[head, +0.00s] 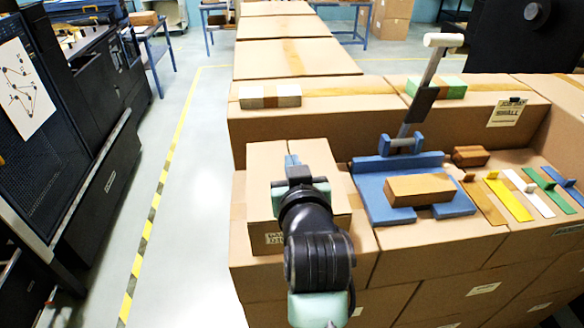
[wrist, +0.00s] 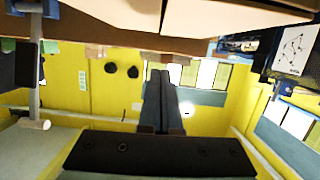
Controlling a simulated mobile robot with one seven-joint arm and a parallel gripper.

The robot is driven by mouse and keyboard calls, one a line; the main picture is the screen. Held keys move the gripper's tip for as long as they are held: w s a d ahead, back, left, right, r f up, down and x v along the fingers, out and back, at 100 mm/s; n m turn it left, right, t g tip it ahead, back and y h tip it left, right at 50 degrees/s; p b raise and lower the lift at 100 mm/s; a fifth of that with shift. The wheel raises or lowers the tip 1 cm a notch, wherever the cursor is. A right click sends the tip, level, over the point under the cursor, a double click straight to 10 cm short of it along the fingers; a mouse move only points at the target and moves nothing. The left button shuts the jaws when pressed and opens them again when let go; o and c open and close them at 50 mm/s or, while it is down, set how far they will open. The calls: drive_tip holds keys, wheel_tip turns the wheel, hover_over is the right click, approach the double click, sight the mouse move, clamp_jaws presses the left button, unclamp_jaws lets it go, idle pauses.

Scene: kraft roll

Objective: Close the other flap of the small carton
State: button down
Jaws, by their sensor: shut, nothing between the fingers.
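The small carton (head: 265,205) stands on the near left of the stacked boxes, with a printed label low on its front. Its left top panel (head: 265,165) and right top panel (head: 318,155) meet at a seam near the middle. I cannot tell how flat each flap lies. My gripper (head: 292,162) is over this seam, and my arm hides much of the carton's middle. In the wrist view my gripper (wrist: 160,75) is shut and empty, its fingers together. Cardboard (wrist: 205,18) crosses the top of that view, close to the fingertips; contact is unclear.
Right of the carton, a blue board (head: 375,195) bears a brown block (head: 420,189). Several coloured strips (head: 508,199) lie further right. Floor (head: 190,200) on the left is clear.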

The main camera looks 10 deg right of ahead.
sight(269, 176)
drive_tip(key=x, duration=0.2)
drive_tip(key=shift+w+p, duration=0.3)
drive_tip(key=shift+p, duration=0.1)
wheel_tip(269, 176, down, 3)
drive_tip(key=shift+r+p, duration=0.15)
drive_tip(key=shift+p, duration=0.35)
drive_tip(key=shift+f, duration=0.75)
drive_tip(key=shift+s+d+f+m+b, duration=0.15)
drive_tip(key=shift+f+m+b, duration=0.15)
drive_tip(key=shift+f+b, duration=0.35)
drive_tip(key=shift+f, duration=0.1)
